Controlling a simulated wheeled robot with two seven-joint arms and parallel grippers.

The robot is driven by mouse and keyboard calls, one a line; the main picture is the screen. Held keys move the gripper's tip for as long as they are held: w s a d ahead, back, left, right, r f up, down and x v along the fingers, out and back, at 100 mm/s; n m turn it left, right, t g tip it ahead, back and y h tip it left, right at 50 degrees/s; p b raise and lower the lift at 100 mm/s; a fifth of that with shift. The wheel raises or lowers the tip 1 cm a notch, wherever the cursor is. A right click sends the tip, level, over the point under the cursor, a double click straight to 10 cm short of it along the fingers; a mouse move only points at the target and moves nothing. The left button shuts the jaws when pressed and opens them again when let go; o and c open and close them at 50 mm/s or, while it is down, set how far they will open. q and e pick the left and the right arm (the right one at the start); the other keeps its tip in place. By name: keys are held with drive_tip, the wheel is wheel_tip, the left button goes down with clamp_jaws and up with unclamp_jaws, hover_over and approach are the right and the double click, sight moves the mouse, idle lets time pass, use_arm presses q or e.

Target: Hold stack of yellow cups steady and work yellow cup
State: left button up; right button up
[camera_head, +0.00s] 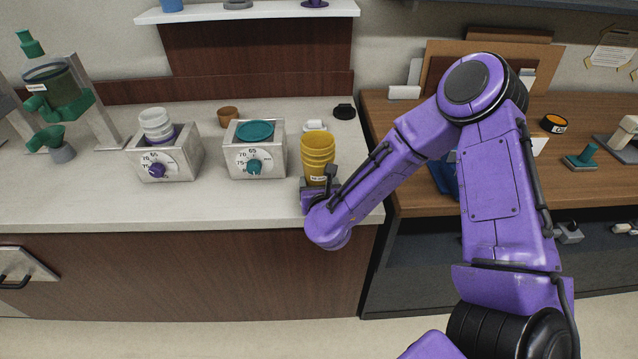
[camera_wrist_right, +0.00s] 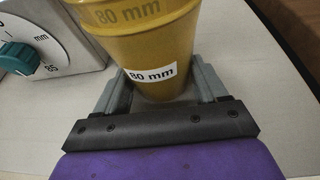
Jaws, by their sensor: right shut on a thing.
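A stack of yellow cups (camera_head: 318,150) stands upright on the white counter, near its right end. In the right wrist view the yellow stack (camera_wrist_right: 140,50) carries "80 mm" markings, one on a white label. My right gripper (camera_head: 320,180) is low at the front of the stack. Its grey fingers (camera_wrist_right: 163,88) lie on either side of the lowest cup, shut on it. The fingertips are partly hidden behind the cup. The top of the stack is outside the wrist view. My left gripper is not in view.
A dial box with a teal top (camera_head: 255,131) stands close left of the stack. Another dial box (camera_head: 165,160) holds white cups (camera_head: 155,123). A brown cup (camera_head: 228,117) and a black lid (camera_head: 344,112) lie behind. The counter front (camera_head: 200,212) is clear.

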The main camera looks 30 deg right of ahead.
drive_tip(key=o, duration=1.4)
drive_tip(key=shift+o, duration=0.2)
drive_tip(key=v, duration=0.7)
drive_tip(key=shift+s+a+r, duration=0.1)
drive_tip(key=shift+s+r, duration=0.05)
drive_tip(key=shift+s, duration=0.1)
